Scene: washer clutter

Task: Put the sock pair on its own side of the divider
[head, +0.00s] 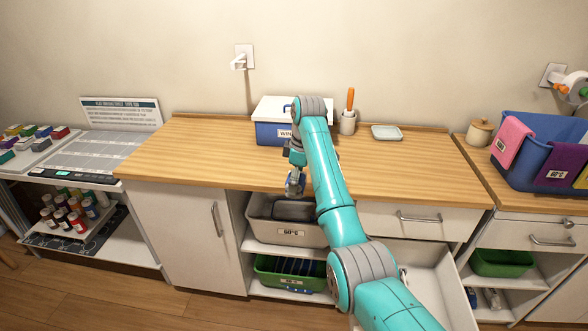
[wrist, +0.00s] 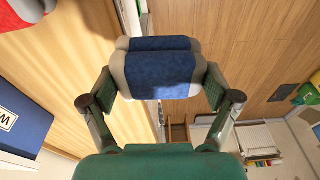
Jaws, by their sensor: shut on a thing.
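My gripper (head: 295,183) is shut on the sock pair, a blue roll with grey-beige ends. The sock pair (wrist: 160,68) shows clearly between both fingers in the wrist view. In the head view my gripper is at the front edge of the counter, above a grey bin (head: 262,233) in the open shelf. The bin carries a temperature label and has something dark inside. My arm hides part of the bin, and I cannot make out a divider in it.
A blue box with a white lid (head: 268,132) stands at the back of the wooden counter (head: 200,150). A green bin (head: 265,279) sits on the lower shelf. A blue basket (head: 545,128) hung with coloured cloths stands at right. An open drawer (head: 435,290) juts out beside my arm.

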